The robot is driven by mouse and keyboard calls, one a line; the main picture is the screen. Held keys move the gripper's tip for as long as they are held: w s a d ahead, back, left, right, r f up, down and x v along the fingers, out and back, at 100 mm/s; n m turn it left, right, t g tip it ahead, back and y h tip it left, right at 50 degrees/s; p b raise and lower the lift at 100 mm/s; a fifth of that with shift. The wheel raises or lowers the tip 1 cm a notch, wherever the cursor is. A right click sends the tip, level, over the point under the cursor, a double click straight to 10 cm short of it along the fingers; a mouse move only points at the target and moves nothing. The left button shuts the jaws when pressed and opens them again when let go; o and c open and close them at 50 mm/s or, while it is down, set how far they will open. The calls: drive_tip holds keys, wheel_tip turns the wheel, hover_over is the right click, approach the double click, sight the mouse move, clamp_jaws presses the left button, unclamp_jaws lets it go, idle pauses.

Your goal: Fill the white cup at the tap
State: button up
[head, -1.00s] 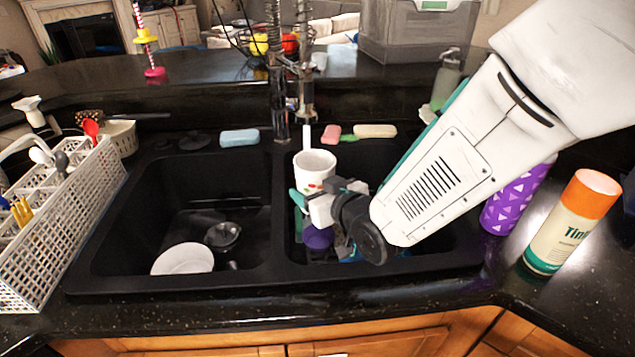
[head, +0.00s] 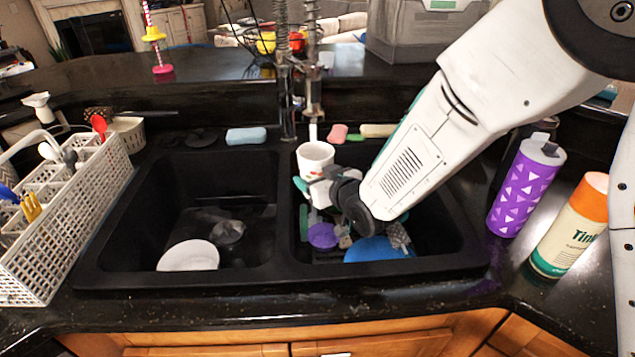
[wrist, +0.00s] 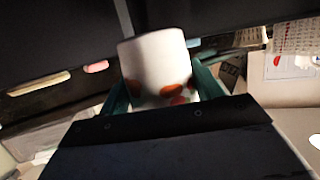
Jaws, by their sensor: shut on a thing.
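In the wrist view the cup (wrist: 155,55) sits between the two green fingers of my gripper (wrist: 160,92). The tap (head: 313,100) stands behind the sink, and its pale lower end comes down just behind or over the cup's rim. I cannot tell whether water is running. The inside of the cup is mostly hidden.
A purple bottle (head: 525,185) and an orange-capped can (head: 570,228) stand right of the sink. A white dish rack (head: 65,220) is at the left. The left basin holds a white plate (head: 188,256). Sponges (head: 246,135) lie along the back ledge.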

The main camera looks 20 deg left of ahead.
sight(318, 162)
drive_tip(key=w+a, duration=0.3)
drive_tip(key=w, duration=0.5)
drive_tip(key=shift+w+a, duration=0.25)
drive_tip(key=shift+a, duration=0.05)
idle(0.5)
drive_tip(key=s+d, duration=0.5)
drive_tip(key=s, duration=0.7)
drive_tip(key=shift+r, duration=0.15)
drive_tip(key=shift+r, duration=5.05)
